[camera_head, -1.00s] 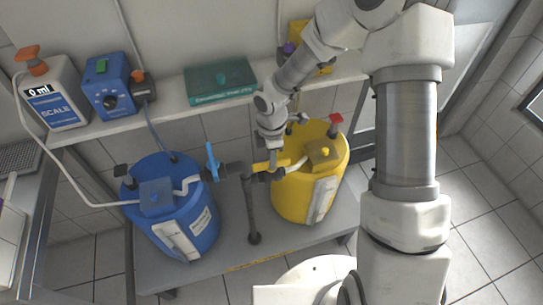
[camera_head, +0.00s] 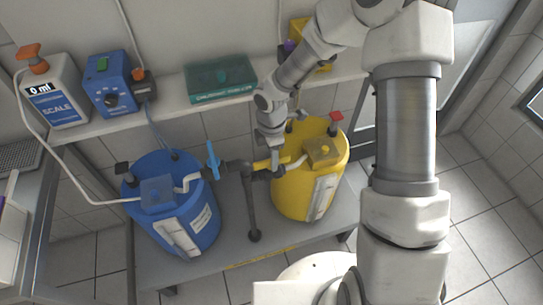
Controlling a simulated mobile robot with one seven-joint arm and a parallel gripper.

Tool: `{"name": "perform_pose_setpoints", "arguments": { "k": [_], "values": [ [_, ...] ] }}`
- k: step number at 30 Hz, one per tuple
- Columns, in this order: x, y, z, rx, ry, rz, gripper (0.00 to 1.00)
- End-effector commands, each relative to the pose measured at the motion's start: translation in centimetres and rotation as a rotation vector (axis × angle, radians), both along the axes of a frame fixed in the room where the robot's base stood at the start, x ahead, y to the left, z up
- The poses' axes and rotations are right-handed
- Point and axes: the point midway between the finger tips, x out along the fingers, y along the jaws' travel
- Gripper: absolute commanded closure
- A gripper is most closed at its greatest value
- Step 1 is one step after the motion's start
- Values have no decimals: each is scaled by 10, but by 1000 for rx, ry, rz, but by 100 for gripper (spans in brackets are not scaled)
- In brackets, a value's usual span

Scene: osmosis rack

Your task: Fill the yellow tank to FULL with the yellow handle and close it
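The yellow tank (camera_head: 297,196) stands on the right of the low grey bench, with a pale level strip (camera_head: 321,198) on its front and a red-topped fitting (camera_head: 335,122) on its lid. The yellow handle (camera_head: 264,164) sits on the dark pipe just left of the tank and lies roughly along the pipe. My gripper (camera_head: 273,163) points down right at the handle. The fingers are small and overlap the handle, so I cannot tell whether they grip it. The liquid level is not readable.
The blue tank (camera_head: 186,222) stands on the left, with an upright blue handle (camera_head: 212,160) on the same pipe. A pipe post (camera_head: 251,210) stands between the tanks.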

Motion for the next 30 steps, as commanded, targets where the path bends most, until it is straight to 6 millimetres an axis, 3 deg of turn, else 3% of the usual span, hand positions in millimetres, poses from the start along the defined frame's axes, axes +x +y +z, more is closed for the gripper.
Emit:
{"name": "perform_pose_setpoints", "arguments": {
  "k": [6,11,24,30],
  "values": [
    [0,-1,1,0,1,-2,54],
    [1,-1,19,-1,-1,-4,54],
    [0,-1,124,-1,-4,-3,54],
    [0,0,159,0,-2,-1,54]
  ]
}}
